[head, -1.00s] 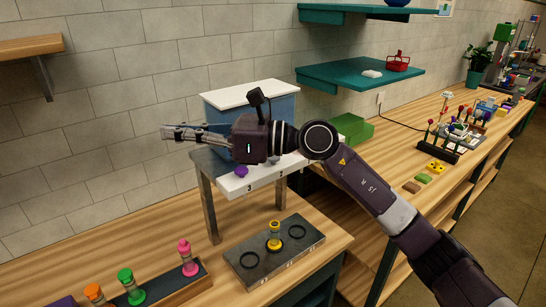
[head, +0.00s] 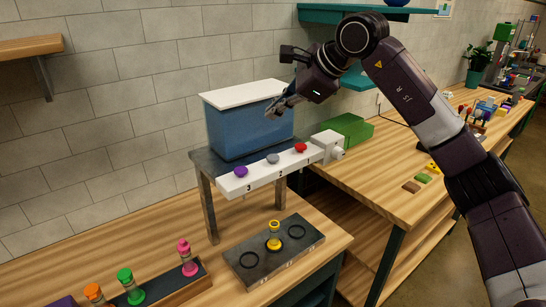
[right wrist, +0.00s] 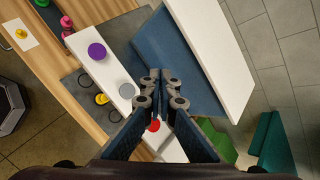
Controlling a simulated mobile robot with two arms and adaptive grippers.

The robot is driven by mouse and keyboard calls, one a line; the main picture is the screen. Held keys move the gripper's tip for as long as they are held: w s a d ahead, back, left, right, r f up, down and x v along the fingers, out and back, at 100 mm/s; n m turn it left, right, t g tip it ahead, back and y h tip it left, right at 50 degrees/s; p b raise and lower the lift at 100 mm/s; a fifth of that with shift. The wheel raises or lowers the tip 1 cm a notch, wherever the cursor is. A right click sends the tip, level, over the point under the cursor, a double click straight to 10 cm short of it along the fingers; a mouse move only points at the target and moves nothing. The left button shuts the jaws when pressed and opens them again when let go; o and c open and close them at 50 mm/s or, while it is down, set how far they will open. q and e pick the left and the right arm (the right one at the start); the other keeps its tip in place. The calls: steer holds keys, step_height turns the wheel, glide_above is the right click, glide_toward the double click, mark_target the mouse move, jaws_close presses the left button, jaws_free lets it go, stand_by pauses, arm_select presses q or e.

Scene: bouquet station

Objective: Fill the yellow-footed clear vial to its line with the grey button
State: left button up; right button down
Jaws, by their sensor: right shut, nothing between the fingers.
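The yellow-footed clear vial (head: 274,240) stands upright at the middle ring of a dark plate on the bench. It also shows from above in the right wrist view (right wrist: 101,99). Its fill level and line are too small to tell. The grey button (head: 272,158) sits mid-panel between a purple button (head: 240,171) and a red button (head: 300,147); it is clear of my fingers in the right wrist view (right wrist: 127,90). My right gripper (head: 272,112) is shut and empty, above and behind the button panel, in front of the blue tank. My left gripper is not in view.
The white button panel (head: 262,179) fronts a raised stand with the blue tank (head: 248,130). A rack (head: 160,291) with orange, green and pink vials stands at front left. A green box (head: 347,130) sits right of the stand. Teal shelves hang above.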

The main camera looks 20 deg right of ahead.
mark_target(275, 158)
step_height(275, 158, down, 8)
steer(key=b, duration=0.6)
steer(key=shift+f+b, duration=0.15)
steer(key=shift+b, duration=0.15)
steer(key=shift+f, duration=0.25)
steer(key=shift+f, duration=0.1)
stand_by(0.7)
steer(key=shift+f+b, duration=0.3)
steer(key=shift+b, duration=0.1)
steer(key=shift+f+b, duration=0.45)
steer(key=shift+f, duration=0.2)
stand_by(0.6)
steer(key=shift+r, duration=0.1)
steer(key=shift+r+p, duration=0.85)
steer(key=shift+r, duration=0.15)
steer(key=shift+r, duration=0.1)
